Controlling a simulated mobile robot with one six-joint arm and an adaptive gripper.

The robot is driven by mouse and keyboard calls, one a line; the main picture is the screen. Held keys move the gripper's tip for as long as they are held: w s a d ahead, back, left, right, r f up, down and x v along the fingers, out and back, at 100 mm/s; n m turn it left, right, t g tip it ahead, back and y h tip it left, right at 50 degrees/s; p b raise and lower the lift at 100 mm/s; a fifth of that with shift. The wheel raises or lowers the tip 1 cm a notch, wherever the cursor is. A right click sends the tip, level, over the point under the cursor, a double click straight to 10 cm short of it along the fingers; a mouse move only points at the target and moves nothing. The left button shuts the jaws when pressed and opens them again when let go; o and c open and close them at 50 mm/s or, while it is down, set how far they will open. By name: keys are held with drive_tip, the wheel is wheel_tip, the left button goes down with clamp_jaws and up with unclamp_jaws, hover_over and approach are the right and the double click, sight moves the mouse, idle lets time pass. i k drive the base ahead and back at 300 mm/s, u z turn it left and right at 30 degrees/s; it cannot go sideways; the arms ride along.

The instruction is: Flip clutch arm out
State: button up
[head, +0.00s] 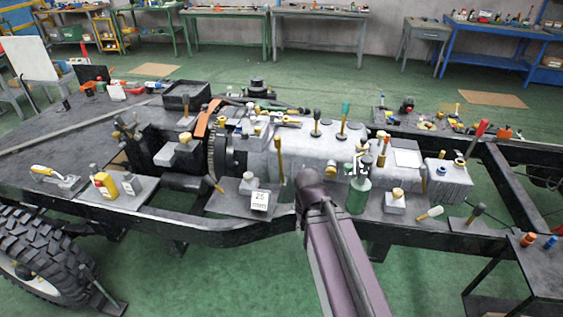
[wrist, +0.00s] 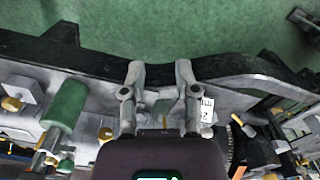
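I cannot pick out the clutch arm with certainty. A thin brass-coloured lever (head: 213,183) sticks out low beside the toothed flywheel ring (head: 216,150), and may be it. In the head view my purple-grey arm reaches in from the front, and its end covers my gripper. In the wrist view my gripper (wrist: 160,78) shows two grey fingers standing apart, with the dark chassis rail (wrist: 85,65) beyond the tips. Nothing is visibly gripped.
A "25 mm" block (head: 260,200) stands left of my arm's end, and shows upside down in the wrist view (wrist: 207,110). The grey gearbox (head: 310,155) lies behind. Green floor is clear in front of the rail.

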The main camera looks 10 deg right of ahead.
sight(277, 140)
drive_tip(key=u, duration=0.25)
drive_tip(key=k, duration=0.55)
drive_tip(key=u, duration=1.05)
drive_tip(key=k, duration=0.9)
drive_tip(key=u, duration=0.35)
drive_tip(key=i, duration=0.9)
drive_tip(key=z, duration=0.85)
drive_tip(key=i, duration=0.65)
drive_tip(key=z, duration=0.65)
drive_tip(key=i, duration=0.6)
drive_tip(key=z, duration=0.25)
